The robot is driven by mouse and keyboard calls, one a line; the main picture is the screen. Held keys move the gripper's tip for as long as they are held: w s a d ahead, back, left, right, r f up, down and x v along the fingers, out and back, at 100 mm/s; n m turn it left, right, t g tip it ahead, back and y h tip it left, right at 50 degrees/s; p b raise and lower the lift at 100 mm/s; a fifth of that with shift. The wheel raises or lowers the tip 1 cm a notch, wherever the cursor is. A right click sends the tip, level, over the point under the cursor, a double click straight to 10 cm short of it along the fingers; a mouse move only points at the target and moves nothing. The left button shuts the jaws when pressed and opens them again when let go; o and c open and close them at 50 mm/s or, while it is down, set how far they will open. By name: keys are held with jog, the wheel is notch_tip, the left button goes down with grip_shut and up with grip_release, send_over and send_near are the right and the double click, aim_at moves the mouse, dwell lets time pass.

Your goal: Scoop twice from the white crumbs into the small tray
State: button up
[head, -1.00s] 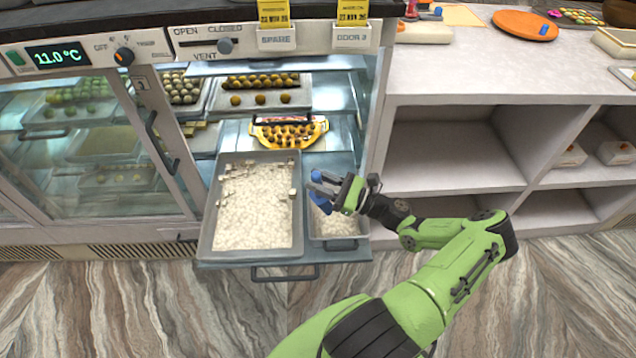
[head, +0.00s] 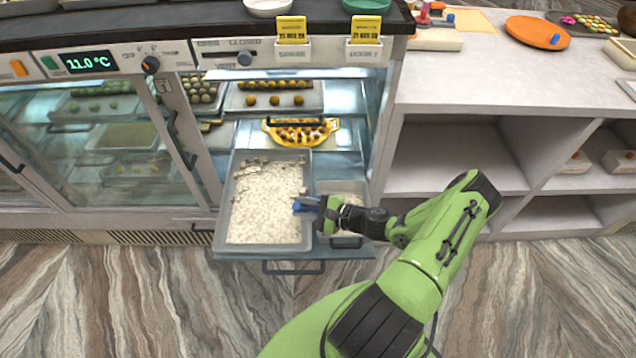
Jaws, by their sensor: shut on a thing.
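The white crumbs (head: 262,212) fill a large grey tray (head: 226,215) on a pulled-out shelf of the cabinet. The small tray (head: 346,241) stands just right of it, with some pale crumbs showing inside; my wrist and gripper cover much of it. My gripper (head: 308,204) points left over the large tray's right rim. It is shut on a small blue thing (head: 303,209), perhaps the scoop; its shape is mostly hidden, and I cannot tell whether it holds crumbs or touches them.
Behind the trays, the open cabinet holds a yellow plate of round sweets (head: 301,139) and a tray of balls (head: 274,101). Glass doors (head: 124,150) close the cabinet's left side. A pale shelf unit (head: 452,155) stands at right, near my arm.

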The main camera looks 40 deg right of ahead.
notch_tip(320, 180, down, 6)
jog(key=a+r+n+g+h, duration=0.1)
jog(key=a+n+h, duration=0.1)
jog(key=n+h, duration=0.1)
notch_tip(320, 180, up, 4)
jog(key=p, duration=0.4)
jog(key=shift+w, duration=0.1)
jog(key=shift+f, duration=0.2)
